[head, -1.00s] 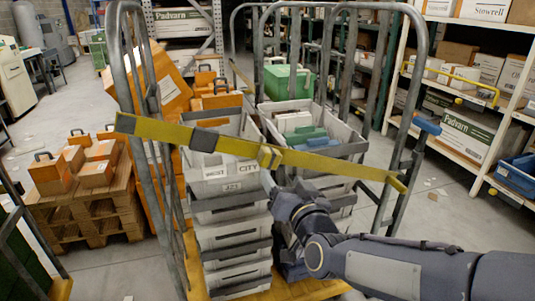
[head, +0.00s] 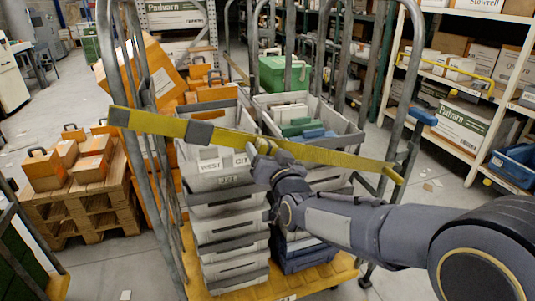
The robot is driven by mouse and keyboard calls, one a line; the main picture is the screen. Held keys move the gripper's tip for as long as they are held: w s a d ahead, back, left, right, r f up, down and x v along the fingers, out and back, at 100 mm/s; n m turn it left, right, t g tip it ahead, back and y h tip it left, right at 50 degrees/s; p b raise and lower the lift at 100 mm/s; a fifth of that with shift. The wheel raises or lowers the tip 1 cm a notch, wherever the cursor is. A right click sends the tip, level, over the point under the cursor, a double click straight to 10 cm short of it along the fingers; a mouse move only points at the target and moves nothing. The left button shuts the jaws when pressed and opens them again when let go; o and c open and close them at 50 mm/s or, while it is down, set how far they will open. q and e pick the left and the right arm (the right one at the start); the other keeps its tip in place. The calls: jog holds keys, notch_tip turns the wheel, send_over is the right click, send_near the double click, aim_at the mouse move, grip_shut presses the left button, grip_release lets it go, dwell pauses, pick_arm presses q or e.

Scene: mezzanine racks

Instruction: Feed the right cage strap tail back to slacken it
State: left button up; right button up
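A yellow strap (head: 330,158) runs across the front of the right-hand roll cage (head: 412,75), sloping down from upper left to lower right. My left gripper is not in view.
Behind the strap, grey totes (head: 215,185) stand stacked on a yellow base (head: 240,285); another holds folders (head: 305,128). A green case (head: 285,75) sits farther back. A pallet (head: 85,200) with orange boxes stands left. White shelving (head: 475,180) stands right.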

aim_at(234, 139)
jog(key=c, duration=1.4)
jog(key=shift+o, duration=0.3)
jog(key=a+r+p, duration=0.1)
jog(key=a, duration=0.1)
jog(key=s+a+r+p, duration=0.1)
jog(key=a, duration=0.1)
jog(key=s+a+r+p, duration=0.1)
jog(key=a, duration=0.1)
jog(key=shift+a, duration=0.2)
jog(key=shift+s+a+p, duration=0.15)
jog(key=shift+a+p, duration=0.05)
jog(key=shift+p, duration=0.1)
jog(key=shift+c, duration=0.2)
jog(key=o, duration=1.4)
jog(key=shift+a, duration=0.1)
jog(key=shift+f, duration=0.1)
